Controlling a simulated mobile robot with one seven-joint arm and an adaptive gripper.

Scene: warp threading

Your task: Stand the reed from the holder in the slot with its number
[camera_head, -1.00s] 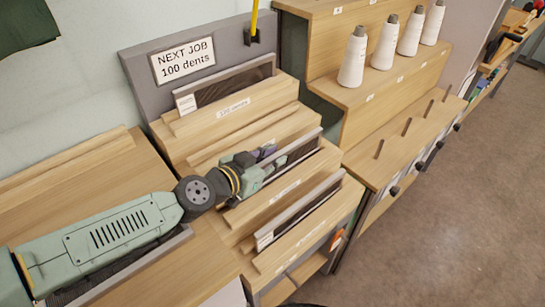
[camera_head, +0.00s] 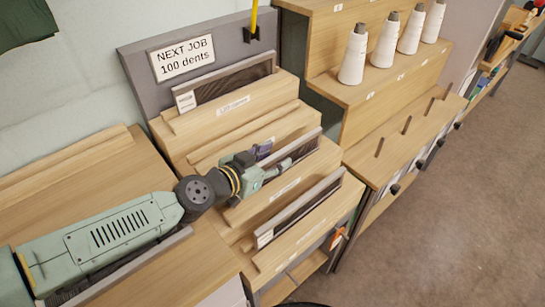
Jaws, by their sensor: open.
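A stepped wooden rack (camera_head: 172,150) carries dark reeds with pale frames in its steps. One reed (camera_head: 232,84) stands at the back step. A second reed (camera_head: 303,147) stands in a middle step, partly hidden by my gripper. A third reed (camera_head: 300,210) stands in the front step. A grey board behind bears a sign (camera_head: 182,60) reading "NEXT JOB 100 dents". The step labels, such as the back label (camera_head: 233,105), are too blurred to read surely. My gripper (camera_head: 275,157) is open at the middle reed's left end; whether it touches the reed I cannot tell.
A wooden shelf unit with several white thread cones (camera_head: 353,55) and a pegged ledge (camera_head: 405,135) stands to the right. A yellow tool (camera_head: 254,18) sits upright by the sign. A long pale bar (camera_head: 140,262) lies under my arm. Open floor (camera_head: 460,220) is at right.

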